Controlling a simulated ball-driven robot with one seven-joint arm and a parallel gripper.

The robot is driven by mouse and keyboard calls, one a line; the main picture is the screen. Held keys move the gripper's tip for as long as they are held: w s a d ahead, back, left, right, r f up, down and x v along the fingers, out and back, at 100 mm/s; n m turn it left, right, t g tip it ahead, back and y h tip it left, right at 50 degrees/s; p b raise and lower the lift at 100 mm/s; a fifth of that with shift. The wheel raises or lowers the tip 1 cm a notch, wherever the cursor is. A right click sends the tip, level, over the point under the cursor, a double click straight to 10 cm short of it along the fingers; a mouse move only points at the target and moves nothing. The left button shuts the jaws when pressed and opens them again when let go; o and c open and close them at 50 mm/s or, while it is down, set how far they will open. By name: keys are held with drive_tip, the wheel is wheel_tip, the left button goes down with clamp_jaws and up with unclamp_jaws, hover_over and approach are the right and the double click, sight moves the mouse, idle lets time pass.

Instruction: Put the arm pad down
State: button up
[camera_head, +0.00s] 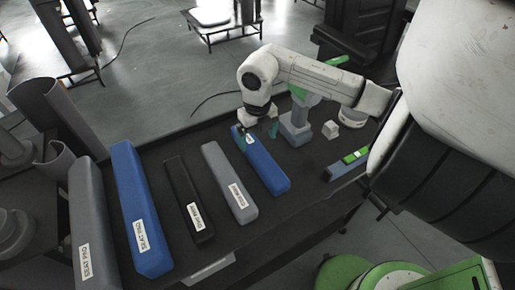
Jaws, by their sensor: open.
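A blue pad (266,168) lies on the dark table, its far end under my gripper. I take it for the arm pad, but no label on it is readable. My gripper (258,136) is open, with its teal fingers on either side of the pad's far end. Whether the fingers touch the pad cannot be told. A grey pad (226,178) and a narrow black pad (185,190) lie to its left, each with a white label too small to read surely.
A larger blue pad (135,195) and a grey pad (88,215), labelled seat pad, fill the left of the dark table (300,178). A grey-green stand (295,128), a small white block (330,130) and a blue-green item (348,165) stand right. Bare table lies between.

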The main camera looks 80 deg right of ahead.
sight(258, 151)
drive_tip(key=shift+r+b, duration=0.3)
drive_tip(key=shift+r, duration=2.3)
drive_tip(key=shift+f, duration=0.1)
